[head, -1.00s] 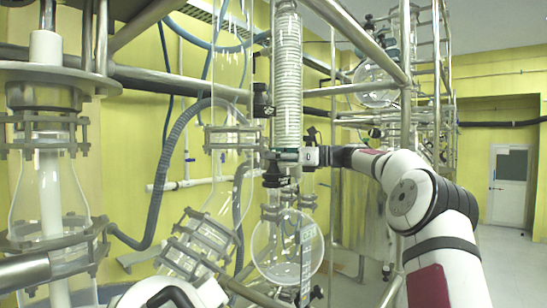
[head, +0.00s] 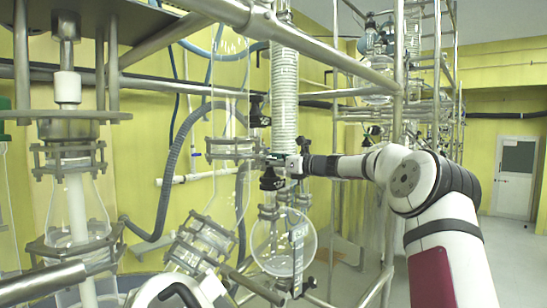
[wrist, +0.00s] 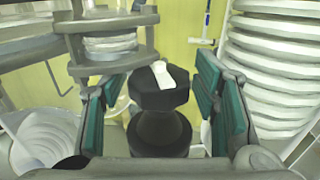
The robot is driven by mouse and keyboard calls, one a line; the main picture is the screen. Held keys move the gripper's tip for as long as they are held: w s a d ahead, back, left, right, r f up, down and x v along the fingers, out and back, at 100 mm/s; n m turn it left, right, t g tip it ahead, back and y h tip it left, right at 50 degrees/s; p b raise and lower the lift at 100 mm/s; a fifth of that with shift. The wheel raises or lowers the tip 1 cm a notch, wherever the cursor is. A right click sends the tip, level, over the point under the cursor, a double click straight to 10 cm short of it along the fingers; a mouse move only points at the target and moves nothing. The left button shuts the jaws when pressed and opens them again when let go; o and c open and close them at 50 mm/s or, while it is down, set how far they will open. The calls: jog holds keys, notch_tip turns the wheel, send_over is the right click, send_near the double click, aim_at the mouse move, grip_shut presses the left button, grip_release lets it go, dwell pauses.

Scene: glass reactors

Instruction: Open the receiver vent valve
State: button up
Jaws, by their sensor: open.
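A black valve with a faceted cap and a white mark on top (wrist: 160,88) stands upright in the middle of the wrist view. My gripper (wrist: 168,98) is open, with a teal-padded finger on each side of the valve and gaps showing on both sides. In the head view my gripper (head: 279,160) reaches in from the right, in front of the coiled glass column. A black valve (head: 271,180) sits just below it, above the round glass receiver flask (head: 284,243). I cannot tell whether these two views show the same valve.
The coiled column (head: 284,95) rises close behind my gripper and fills the wrist view's right side. A clamped glass flange (wrist: 108,45) is close at upper left. Another black valve (head: 259,110) sits higher up. Steel frame tubes (head: 330,62) cross above the arm.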

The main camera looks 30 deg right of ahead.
jog(key=shift+s+a+m+t+h+p, duration=0.1)
jog(key=shift+m+t+h+p, duration=0.2)
jog(key=shift+m+h+p, duration=0.5)
jog(key=shift+s+a+m+t+h+p, duration=0.1)
jog(key=shift+m+t+h+p, duration=0.3)
jog(key=shift+h, duration=0.6)
jog(key=shift+w+d+r+h, duration=0.1)
jog(key=shift+d+h, duration=0.05)
jog(key=shift+h, duration=0.15)
jog(key=shift+w+d+m+h, duration=0.1)
jog(key=shift+m+h, duration=0.3)
jog(key=shift+m, duration=0.1)
jog(key=shift+a+m+h, duration=0.2)
jog(key=shift+m+h, duration=0.2)
jog(key=shift+h, duration=0.3)
jog(key=shift+d+m+h, duration=0.1)
jog(key=shift+m+h, duration=0.2)
jog(key=shift+h, duration=0.1)
jog(key=shift+c, duration=0.6)
jog(key=c, duration=0.8)
